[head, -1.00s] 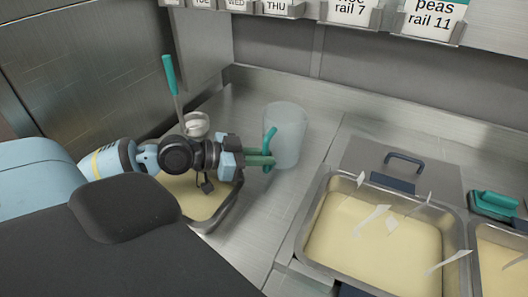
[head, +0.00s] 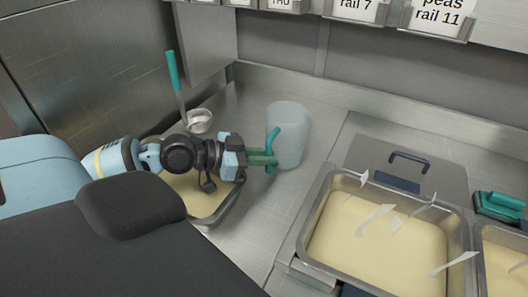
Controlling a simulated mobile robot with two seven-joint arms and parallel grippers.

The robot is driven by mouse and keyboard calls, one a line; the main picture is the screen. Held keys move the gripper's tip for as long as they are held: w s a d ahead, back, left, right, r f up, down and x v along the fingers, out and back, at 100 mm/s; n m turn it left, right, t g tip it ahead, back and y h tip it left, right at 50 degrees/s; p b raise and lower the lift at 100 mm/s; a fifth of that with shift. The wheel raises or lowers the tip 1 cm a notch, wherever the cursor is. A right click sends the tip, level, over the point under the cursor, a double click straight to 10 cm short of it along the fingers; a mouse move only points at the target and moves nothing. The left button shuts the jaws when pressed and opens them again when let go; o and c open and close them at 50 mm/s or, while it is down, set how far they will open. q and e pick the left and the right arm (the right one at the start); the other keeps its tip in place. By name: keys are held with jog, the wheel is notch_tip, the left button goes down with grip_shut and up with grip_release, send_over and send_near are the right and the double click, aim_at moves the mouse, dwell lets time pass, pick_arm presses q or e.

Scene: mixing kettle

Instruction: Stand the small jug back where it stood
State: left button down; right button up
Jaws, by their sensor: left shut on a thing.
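The small jug (head: 289,135) is a translucent, pale cup with a teal handle (head: 272,149) on its left side. It is upright at the back of the steel counter, right of my left gripper. My left gripper (head: 266,158) comes in from the left and is shut on the jug's handle. I cannot tell whether the jug's base touches the counter. My right gripper is not in view.
A ladle with a teal handle (head: 172,72) and a tray of pale contents (head: 195,199) lie by my left arm. A large pan (head: 312,206) of pale contents with paper slips is at right. A lid (head: 436,164) lies behind it. Bare counter (head: 250,232) lies between.

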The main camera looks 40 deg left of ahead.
pick_arm(q)
jog(key=shift+f, duration=0.15)
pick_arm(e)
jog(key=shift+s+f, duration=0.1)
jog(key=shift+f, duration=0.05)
pick_arm(q)
jog(key=c, duration=1.4)
grip_release()
jog(key=shift+c, duration=0.2)
jog(key=shift+o, duration=0.4)
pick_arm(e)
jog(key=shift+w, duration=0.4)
pick_arm(q)
jog(key=shift+s, duration=0.1)
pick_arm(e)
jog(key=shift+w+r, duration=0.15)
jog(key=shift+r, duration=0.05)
pick_arm(q)
jog(key=shift+v, duration=3.85)
jog(key=shift+a, duration=0.1)
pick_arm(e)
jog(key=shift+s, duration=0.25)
